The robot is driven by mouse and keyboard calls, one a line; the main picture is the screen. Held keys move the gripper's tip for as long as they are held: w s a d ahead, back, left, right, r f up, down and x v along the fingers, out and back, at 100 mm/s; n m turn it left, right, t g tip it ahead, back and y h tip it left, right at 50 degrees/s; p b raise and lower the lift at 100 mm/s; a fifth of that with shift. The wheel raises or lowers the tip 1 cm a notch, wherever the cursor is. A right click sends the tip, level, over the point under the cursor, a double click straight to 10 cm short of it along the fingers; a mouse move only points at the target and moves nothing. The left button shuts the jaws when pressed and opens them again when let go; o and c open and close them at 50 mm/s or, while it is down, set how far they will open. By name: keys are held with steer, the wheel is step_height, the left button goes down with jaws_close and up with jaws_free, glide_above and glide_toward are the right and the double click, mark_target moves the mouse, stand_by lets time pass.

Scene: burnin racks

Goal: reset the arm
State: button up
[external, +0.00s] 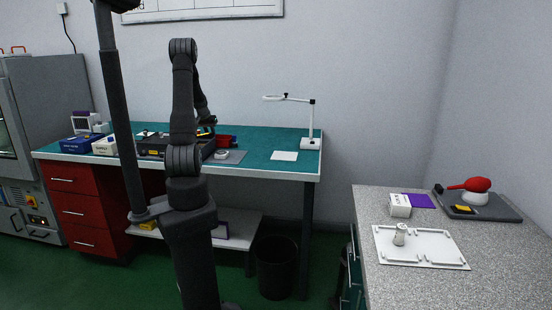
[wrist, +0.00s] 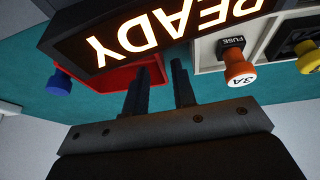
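My arm (external: 183,110) stands in the middle of the external view and reaches over the teal workbench (external: 262,142). My gripper is mostly hidden behind the arm there. In the wrist view my gripper (wrist: 160,80) shows two dark fingers with a gap between them and nothing held. Its fingertips are close to a red bin (wrist: 118,84) and a dark panel with a lit "READY" sign (wrist: 150,32), seen upside down. I cannot tell whether they touch.
The wrist view shows an orange fuse (wrist: 239,68) and a yellow fuse (wrist: 308,60) in a white holder, and a blue knob (wrist: 60,82). A lamp (external: 311,120) stands at the bench's right end. A white tray (external: 425,252) lies on the right counter.

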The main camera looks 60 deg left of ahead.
steer(key=v, duration=0.8)
steer(key=x, duration=1.2)
steer(key=shift+f, duration=0.1)
step_height(320, 180, up, 11)
steer(key=shift+f, duration=0.15)
steer(key=w+d+m+h, duration=0.1)
steer(key=w+d+m, duration=0.1)
steer(key=w+d, duration=0.8)
steer(key=w+d+m, duration=0.2)
steer(key=w+d, duration=0.6)
steer(key=w, duration=0.5)
steer(key=w+d+m, duration=0.1)
steer(key=w+d, duration=0.3)
steer(key=d, duration=0.7)
steer(key=w+d+m+h, duration=0.1)
steer(key=w+d, duration=0.4)
steer(key=d, duration=0.6)
steer(key=w+d+m+t+h, duration=0.1)
steer(key=w+d, duration=0.3)
steer(key=d, duration=0.8)
steer(key=shift+w+r+m, duration=0.35)
steer(key=shift+r+m, duration=0.05)
steer(key=shift+m, duration=0.1)
